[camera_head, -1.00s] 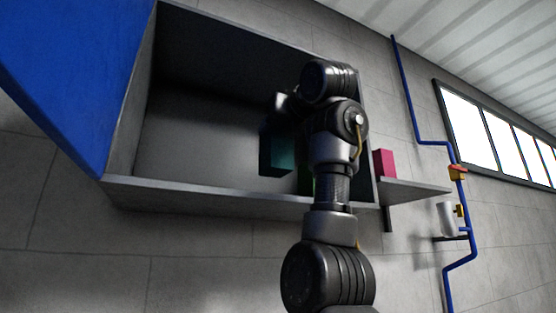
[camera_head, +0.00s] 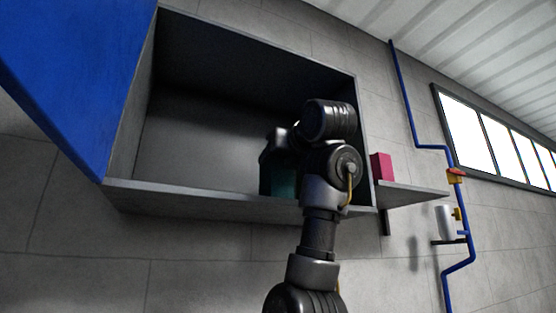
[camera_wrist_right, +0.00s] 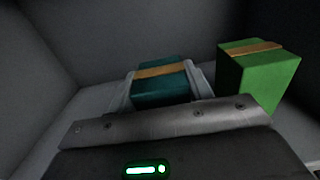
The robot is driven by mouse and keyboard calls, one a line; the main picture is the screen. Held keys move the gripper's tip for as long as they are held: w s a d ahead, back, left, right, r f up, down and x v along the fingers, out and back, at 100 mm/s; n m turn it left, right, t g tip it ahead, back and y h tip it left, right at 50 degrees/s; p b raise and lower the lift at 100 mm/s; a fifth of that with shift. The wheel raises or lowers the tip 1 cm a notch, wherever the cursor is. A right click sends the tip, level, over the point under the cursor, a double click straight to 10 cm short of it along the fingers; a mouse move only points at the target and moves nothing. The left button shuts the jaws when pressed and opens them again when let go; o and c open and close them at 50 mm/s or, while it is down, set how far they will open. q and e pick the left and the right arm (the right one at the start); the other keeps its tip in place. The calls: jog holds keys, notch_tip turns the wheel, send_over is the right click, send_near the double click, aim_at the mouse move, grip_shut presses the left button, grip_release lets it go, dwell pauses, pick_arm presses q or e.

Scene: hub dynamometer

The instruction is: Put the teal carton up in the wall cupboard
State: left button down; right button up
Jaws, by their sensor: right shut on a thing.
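The teal carton (camera_head: 279,176) is inside the open wall cupboard (camera_head: 165,190), low and right of its middle, just above or on the cupboard floor; I cannot tell which. My right gripper (camera_wrist_right: 161,86) is shut on the teal carton, which shows an orange band on top in the right wrist view (camera_wrist_right: 160,72). In the head view my right arm hides the gripper's fingers and part of the carton. The cupboard's blue door (camera_head: 75,75) stands open at the left. My left gripper is not in view.
A green carton (camera_wrist_right: 258,75) with an orange band stands right of the teal one in the wrist view. A pink box (camera_head: 381,167) sits on a shelf (camera_head: 415,192) right of the cupboard. The cupboard's left half is empty. A blue pipe (camera_head: 411,100) runs along the wall.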

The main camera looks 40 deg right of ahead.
jog(key=shift+f+b, duration=0.25)
jog(key=shift+b, duration=0.05)
jog(key=o, duration=1.1)
jog(key=shift+r, duration=0.15)
jog(key=shift+r+p, duration=0.3)
jog(key=shift+p, duration=0.2)
jog(key=shift+f+b+v, duration=0.2)
jog(key=shift+b+v, duration=3.75)
jog(key=shift+v, duration=2.1)
jog(key=shift+w+a, duration=0.1)
jog(key=shift+w, duration=0.1)
